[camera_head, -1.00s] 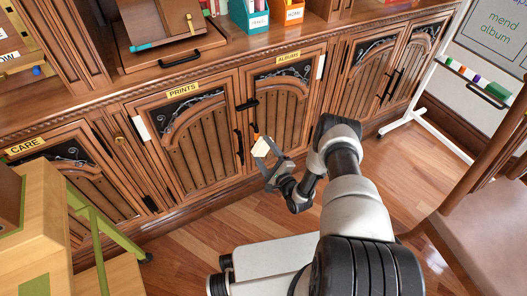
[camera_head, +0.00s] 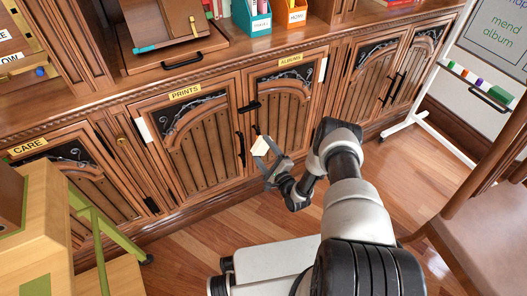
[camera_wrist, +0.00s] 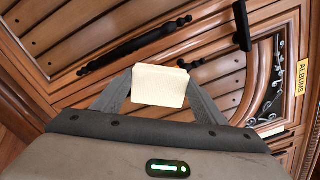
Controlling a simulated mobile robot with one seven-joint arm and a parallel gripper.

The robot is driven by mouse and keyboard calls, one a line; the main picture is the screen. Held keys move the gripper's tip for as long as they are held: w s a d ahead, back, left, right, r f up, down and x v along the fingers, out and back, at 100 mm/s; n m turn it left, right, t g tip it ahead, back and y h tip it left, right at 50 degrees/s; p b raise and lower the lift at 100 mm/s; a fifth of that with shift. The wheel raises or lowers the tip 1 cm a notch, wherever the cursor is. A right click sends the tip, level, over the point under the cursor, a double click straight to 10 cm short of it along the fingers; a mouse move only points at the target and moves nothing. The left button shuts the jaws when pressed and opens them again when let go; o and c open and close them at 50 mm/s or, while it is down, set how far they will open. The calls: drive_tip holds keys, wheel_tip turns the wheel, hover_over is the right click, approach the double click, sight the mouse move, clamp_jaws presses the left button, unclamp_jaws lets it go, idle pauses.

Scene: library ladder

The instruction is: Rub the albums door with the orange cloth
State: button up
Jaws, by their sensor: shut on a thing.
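The albums door (camera_head: 288,112) is the brown slatted cabinet door under the yellow ALBUMS label, with a black handle along its left side. It also fills much of the wrist view (camera_wrist: 215,68), where the label is at the right. My gripper (camera_head: 264,152) is in front of the door's lower left part. In the wrist view my gripper (camera_wrist: 158,90) is shut on a pale cream, block-like piece (camera_wrist: 160,85). It looks close to the door, but I cannot tell whether it touches. I see no clearly orange cloth in either view now.
The prints door (camera_head: 203,140) is to the left, with the care door (camera_head: 80,180) beyond it. A wooden chair (camera_head: 480,205) stands at the right and a wheeled whiteboard (camera_head: 497,50) behind it. A pale wooden stand with green rails (camera_head: 95,235) is at the lower left.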

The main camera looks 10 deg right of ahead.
sight(262, 143)
drive_tip(key=shift+r+p, duration=1.25)
drive_tip(key=shift+r, duration=0.8)
drive_tip(key=shift+f, duration=0.1)
drive_tip(key=shift+w+b, duration=0.1)
drive_tip(key=shift+b, duration=0.45)
wheel_tip(262, 143, down, 2)
drive_tip(key=shift+f+b, duration=0.1)
drive_tip(key=shift+b, duration=0.75)
drive_tip(key=shift+w+a+f, duration=0.15)
drive_tip(key=shift+w+f, duration=0.05)
drive_tip(key=shift+f, duration=0.6)
drive_tip(key=shift+c, duration=0.6)
drive_tip(key=p+v, duration=0.1)
drive_tip(key=v, duration=0.5)
